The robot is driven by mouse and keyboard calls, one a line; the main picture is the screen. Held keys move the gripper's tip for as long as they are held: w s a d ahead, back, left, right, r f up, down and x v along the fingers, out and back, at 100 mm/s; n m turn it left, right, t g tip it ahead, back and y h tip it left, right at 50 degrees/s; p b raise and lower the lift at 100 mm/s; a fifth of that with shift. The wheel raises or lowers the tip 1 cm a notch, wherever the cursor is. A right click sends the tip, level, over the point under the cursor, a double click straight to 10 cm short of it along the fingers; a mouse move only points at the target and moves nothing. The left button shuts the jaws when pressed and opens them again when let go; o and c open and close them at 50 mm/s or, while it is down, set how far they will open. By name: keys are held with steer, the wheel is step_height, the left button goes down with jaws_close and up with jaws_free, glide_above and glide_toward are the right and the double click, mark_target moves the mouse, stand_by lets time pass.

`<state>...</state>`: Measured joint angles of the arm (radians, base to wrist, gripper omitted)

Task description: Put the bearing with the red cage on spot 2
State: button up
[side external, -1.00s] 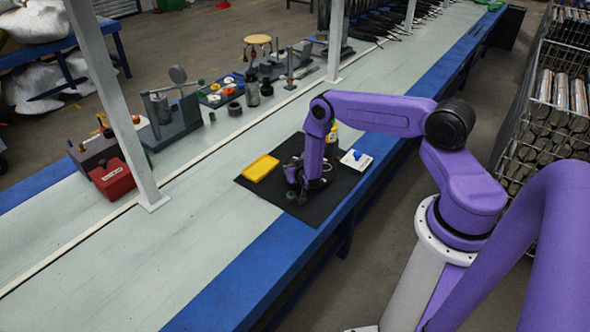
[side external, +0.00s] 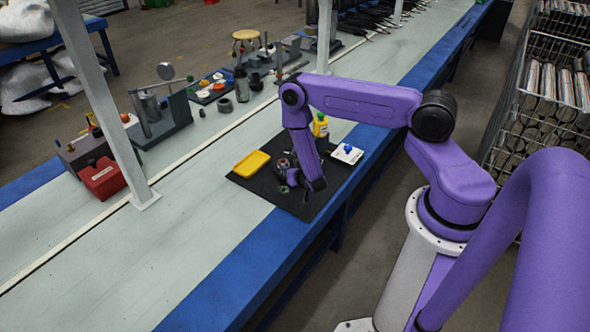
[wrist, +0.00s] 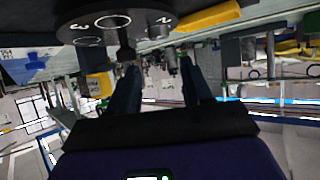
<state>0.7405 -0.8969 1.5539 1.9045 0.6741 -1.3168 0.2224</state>
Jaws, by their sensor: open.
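My gripper (side external: 314,186) is over the near right part of the black mat (side external: 310,209), tilted. In the wrist view its two fingers (wrist: 158,72) stand apart with nothing visible between them. A dark round plate (wrist: 140,20) with white circles and the numbers 3 and 2 shows at the top of the wrist view. In the side view, a small dark item with a reddish middle (side external: 284,162) lies left of my arm; I cannot tell if it is the red-caged bearing. A small greenish ring (side external: 283,190) lies near the mat's front edge. My arm hides part of the mat.
A yellow tray (side external: 251,164) lies at the mat's left. A yellow bottle (side external: 320,125) stands behind my arm, and a white card with a blue item (side external: 347,153) lies right. A white post (side external: 105,110) rises from the bench.

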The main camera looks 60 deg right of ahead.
steer(key=w+a+r+n+g+y, duration=0.1)
steer(key=a+r+n+y, duration=0.2)
steer(key=a, duration=0.4)
steer(key=w+a+r+y, duration=0.2)
steer(key=a+r, duration=0.3)
steer(key=a, duration=0.2)
steer(key=s+a+r+n+g+y, duration=0.2)
steer(key=s+a+r, duration=0.15)
steer(key=a, duration=0.25)
steer(key=s+a+r+n+g+y, duration=0.1)
steer(key=s+a+r+n+y, duration=0.15)
steer(key=a+r, duration=0.3)
steer(key=s+a+r+n+g, duration=0.25)
steer(key=s+r, duration=0.25)
steer(key=s, duration=0.3)
steer(key=s+a+r+n+g, duration=0.1)
steer(key=s+r+n+g, duration=0.1)
steer(key=s+r+n, duration=0.45)
steer(key=s+d+r+n+h, duration=0.1)
steer(key=s+d+r, duration=0.1)
steer(key=s+d, duration=0.2)
steer(key=s+d+r+n+g+h, duration=0.1)
steer(key=s+d, duration=0.3)
steer(key=s, duration=0.5)
steer(key=shift+s+d+r+n, duration=0.3)
steer(key=shift+r+n, duration=0.15)
steer(key=shift+r, duration=0.35)
steer(key=shift+o, duration=0.3)
steer(key=shift+w+g, duration=0.1)
steer(key=shift+g, duration=0.15)
